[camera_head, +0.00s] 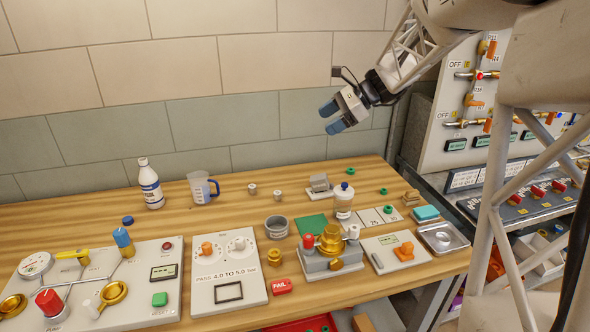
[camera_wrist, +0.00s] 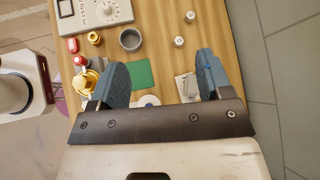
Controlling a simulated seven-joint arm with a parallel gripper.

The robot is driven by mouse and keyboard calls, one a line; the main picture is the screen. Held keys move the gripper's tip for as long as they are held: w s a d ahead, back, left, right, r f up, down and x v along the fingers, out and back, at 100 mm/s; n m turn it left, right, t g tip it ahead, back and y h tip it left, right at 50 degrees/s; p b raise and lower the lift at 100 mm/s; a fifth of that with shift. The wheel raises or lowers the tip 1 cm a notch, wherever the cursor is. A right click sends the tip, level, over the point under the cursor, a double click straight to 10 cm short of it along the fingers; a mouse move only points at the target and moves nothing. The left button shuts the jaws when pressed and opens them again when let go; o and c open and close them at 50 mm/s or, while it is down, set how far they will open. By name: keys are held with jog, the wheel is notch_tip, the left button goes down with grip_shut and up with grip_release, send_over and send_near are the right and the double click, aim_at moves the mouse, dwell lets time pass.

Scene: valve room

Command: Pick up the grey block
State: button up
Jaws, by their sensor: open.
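The grey block (camera_head: 319,183) sits at the back of the wooden table, right of two small pale cylinders. In the wrist view a pale grey shape that looks like the block (camera_wrist: 187,86) shows between my fingers, near the right one. My gripper (camera_head: 331,117) is up in the air in front of the tiled wall, above the back of the table. Its two blue fingers are spread apart with nothing between them, and they also show in the wrist view (camera_wrist: 162,66). The gripper is well above the block and not touching it.
A white bottle (camera_head: 344,201) stands just in front of the block, with a green mat (camera_head: 311,224) to the left. A brass and grey valve unit (camera_head: 331,255) is nearer. A blue-and-white jug (camera_head: 202,187) stands left. The table behind the block is mostly clear.

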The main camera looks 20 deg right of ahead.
jog(key=w+d+f+m+t+y, duration=0.2)
jog(key=w+d+f+m, duration=0.15)
jog(key=w+d, duration=0.55)
send_near(323, 176)
jog(key=a, duration=0.1)
jog(key=w+a+f+m, duration=0.1)
jog(key=shift+a+f, duration=0.3)
jog(key=shift+f, duration=0.05)
jog(key=shift+w, duration=0.1)
jog(key=shift+x, duration=1.3)
jog(key=shift+a, duration=0.15)
jog(key=shift+x, duration=2.45)
jog(key=shift+w+r, duration=0.15)
